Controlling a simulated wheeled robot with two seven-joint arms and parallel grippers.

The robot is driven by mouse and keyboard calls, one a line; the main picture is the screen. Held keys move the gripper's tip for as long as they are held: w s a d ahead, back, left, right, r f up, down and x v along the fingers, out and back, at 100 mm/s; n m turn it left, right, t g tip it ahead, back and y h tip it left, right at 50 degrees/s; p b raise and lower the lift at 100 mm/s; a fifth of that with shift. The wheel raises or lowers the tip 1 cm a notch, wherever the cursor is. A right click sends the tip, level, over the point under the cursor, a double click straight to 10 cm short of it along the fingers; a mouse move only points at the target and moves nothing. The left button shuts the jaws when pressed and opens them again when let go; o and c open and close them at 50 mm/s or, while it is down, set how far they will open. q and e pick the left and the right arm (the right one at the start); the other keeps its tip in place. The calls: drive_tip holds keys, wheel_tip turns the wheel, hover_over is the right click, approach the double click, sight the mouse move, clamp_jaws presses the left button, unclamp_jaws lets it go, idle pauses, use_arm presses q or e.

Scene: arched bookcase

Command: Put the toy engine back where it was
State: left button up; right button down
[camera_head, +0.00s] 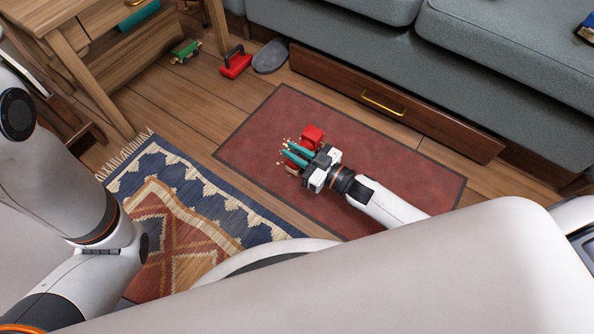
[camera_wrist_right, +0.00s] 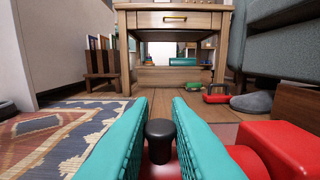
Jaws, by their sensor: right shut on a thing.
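The toy engine (camera_head: 312,136) is red, low over or on the dark red mat; I cannot tell whether it touches the mat. In the right wrist view, its red body (camera_wrist_right: 284,142) shows at lower right, and a black chimney (camera_wrist_right: 160,140) stands between the teal fingers. My right gripper (camera_head: 291,154) is shut on the engine, with its fingers on either side of it. The fingers hide part of the engine. My left arm shows at the left of the head view, but its gripper is out of view.
The dark red mat (camera_head: 238,150) lies beside a patterned rug (camera_head: 215,205). A green toy (camera_head: 184,51), a red object with a handle (camera_head: 235,62) and a grey slipper (camera_head: 270,57) are on the floor. A wooden desk (camera_head: 100,62) and a sofa (camera_head: 340,42) with a drawer (camera_head: 385,100) border the floor.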

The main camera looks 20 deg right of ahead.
sight(303, 171)
wheel_tip(303, 171, down, 7)
drive_tip(key=b, duration=0.4)
drive_tip(key=shift+r, duration=0.4)
drive_tip(key=shift+f, duration=0.15)
drive_tip(key=c, duration=1.4)
unclamp_jaws()
drive_tip(key=shift+o, duration=0.2)
